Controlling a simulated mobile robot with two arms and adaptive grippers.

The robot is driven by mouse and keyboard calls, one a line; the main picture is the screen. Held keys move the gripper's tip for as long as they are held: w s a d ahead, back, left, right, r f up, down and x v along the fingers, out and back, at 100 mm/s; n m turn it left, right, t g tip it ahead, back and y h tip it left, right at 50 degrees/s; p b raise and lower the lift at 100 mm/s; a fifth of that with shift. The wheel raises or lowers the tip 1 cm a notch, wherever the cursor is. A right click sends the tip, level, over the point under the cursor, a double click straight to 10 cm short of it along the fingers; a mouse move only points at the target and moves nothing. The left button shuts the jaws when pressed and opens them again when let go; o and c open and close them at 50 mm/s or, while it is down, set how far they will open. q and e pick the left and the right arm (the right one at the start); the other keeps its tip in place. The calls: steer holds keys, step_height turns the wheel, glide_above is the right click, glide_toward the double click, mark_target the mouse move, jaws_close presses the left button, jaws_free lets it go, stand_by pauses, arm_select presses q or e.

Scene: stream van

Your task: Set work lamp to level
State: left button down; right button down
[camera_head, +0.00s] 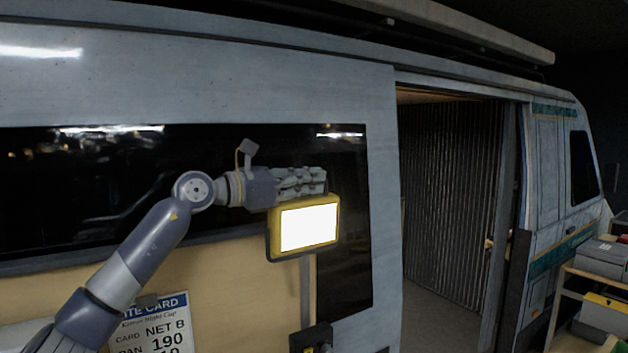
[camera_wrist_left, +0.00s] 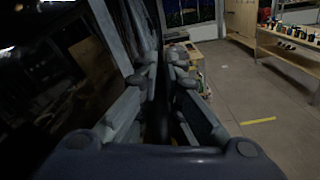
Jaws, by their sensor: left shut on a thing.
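The work lamp (camera_head: 308,226) is a yellow-framed box with a bright white, lit face. It sits on a thin upright post in front of the van's dark window, and its face looks slightly tilted in the head view. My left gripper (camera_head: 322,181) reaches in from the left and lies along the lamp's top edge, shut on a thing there. In the left wrist view my left gripper's fingers (camera_wrist_left: 165,75) are close together with a dark, thin strip between them; the held part is hard to make out. My right gripper is not in view.
A rate card sign (camera_head: 160,325) stands at the lower left, beside a tan panel (camera_head: 245,285). The van's open doorway (camera_head: 450,200) is right of the lamp. Cases (camera_head: 603,258) sit on a rack at the far right. The wrist view shows a shelf (camera_wrist_left: 290,50) and open floor.

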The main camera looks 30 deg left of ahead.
arm_select(q)
steer(key=shift+w+a+r+n, duration=0.15)
steer(key=shift+a+n, duration=0.2)
steer(key=shift+n, duration=0.15)
steer(key=c, duration=1.8)
jaws_free()
steer(key=shift+r, duration=0.1)
steer(key=shift+o, duration=0.6)
steer(key=shift+s+a, duration=0.2)
steer(key=v, duration=1.1)
steer(key=shift+d+f, duration=0.15)
steer(key=shift+f, duration=0.15)
steer(key=shift+s, duration=0.35)
steer(key=shift+w, duration=0.15)
steer(key=shift+f, duration=0.1)
